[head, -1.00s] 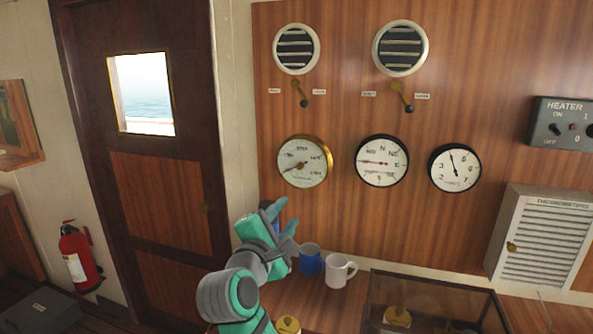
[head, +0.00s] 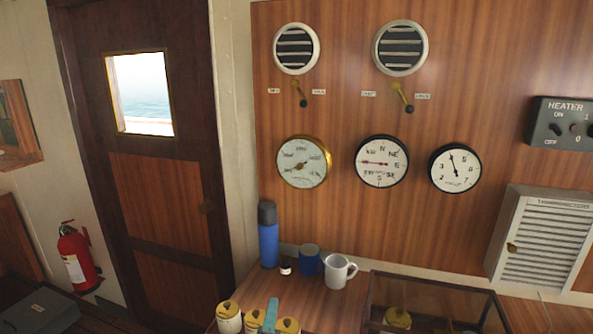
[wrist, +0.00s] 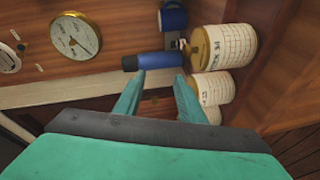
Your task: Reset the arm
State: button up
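My gripper (wrist: 160,77) shows in the wrist view with its two teal fingers apart and nothing between them. The blue bottle with a dark cap (wrist: 150,60) appears beyond the fingertips, apart from them. In the head view the arm is mostly out of frame. Only a small teal piece of it (head: 270,316) shows at the bottom edge, in front of the cream canisters.
On the wooden counter stand the blue bottle (head: 268,240), a small white jar (head: 286,268), a blue mug (head: 309,263), a white mug (head: 338,271) and cream canisters with yellow lids (head: 229,318). A glass-topped case (head: 435,287) is at right.

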jog(key=s+f+m+y, duration=0.1)
jog(key=s+f+m, duration=0.7)
jog(key=s+f, duration=1.1)
jog(key=s+d+r+m, duration=0.1)
jog(key=s+d+m, duration=0.2)
jog(key=s, duration=0.9)
jog(key=s+d+r+m+g, duration=0.1)
jog(key=s+d+m, duration=0.2)
jog(key=s, duration=1)
jog(key=shift+d+r+m, duration=0.15)
jog(key=shift+r+m, duration=0.15)
jog(key=shift+s+d+r, duration=0.1)
jog(key=shift+s, duration=0.15)
jog(key=shift+c, duration=0.6)
jog(key=shift+h, duration=0.3)
